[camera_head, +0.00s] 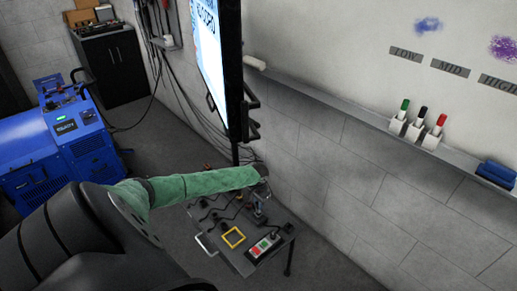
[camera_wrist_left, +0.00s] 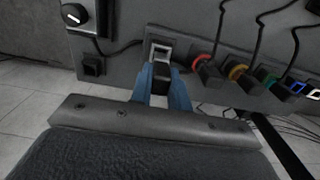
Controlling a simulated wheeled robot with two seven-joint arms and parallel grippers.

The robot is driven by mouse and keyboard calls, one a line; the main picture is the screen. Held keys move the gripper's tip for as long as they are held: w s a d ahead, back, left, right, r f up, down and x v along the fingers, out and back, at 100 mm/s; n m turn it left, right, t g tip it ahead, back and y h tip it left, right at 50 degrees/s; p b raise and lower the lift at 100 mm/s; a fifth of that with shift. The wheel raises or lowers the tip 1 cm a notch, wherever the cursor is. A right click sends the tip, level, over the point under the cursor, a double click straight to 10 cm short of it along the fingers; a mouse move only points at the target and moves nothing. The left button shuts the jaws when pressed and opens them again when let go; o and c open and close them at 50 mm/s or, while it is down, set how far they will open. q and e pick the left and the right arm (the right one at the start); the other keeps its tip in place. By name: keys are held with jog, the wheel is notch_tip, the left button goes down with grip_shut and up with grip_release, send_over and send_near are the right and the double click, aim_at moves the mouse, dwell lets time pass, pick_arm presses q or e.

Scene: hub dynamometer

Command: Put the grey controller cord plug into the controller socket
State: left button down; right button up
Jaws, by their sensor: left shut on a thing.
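My left gripper (camera_wrist_left: 163,90) has two blue fingers in the left wrist view, shut on a dark plug (camera_wrist_left: 160,80). Just beyond the fingertips is a grey-framed square socket (camera_wrist_left: 160,50) on the dark panel. The plug lines up roughly with this frame; whether it touches or enters it I cannot tell. In the head view the left gripper (camera_head: 259,193) is small, at the end of the green-sleeved forearm over the panel table. My right gripper is not in view.
Plugs with red (camera_wrist_left: 203,62), orange (camera_wrist_left: 238,73), green and blue rings stand in a row right of the grey frame, with cords rising. A knob box (camera_wrist_left: 75,17) is at left. The table (camera_head: 236,262) carries a yellow frame (camera_head: 233,238) and a button box (camera_head: 263,246).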

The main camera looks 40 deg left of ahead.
pick_arm(q)
jog(key=shift+f+b, duration=0.5)
jog(key=shift+f, duration=0.95)
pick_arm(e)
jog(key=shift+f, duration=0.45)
pick_arm(q)
jog(key=c, duration=1.3)
grip_release()
jog(key=shift+o, duration=0.2)
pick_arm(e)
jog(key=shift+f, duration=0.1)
pick_arm(q)
jog(key=shift+r, duration=0.15)
jog(key=shift+r+b, duration=1)
jog(key=shift+r, duration=2.75)
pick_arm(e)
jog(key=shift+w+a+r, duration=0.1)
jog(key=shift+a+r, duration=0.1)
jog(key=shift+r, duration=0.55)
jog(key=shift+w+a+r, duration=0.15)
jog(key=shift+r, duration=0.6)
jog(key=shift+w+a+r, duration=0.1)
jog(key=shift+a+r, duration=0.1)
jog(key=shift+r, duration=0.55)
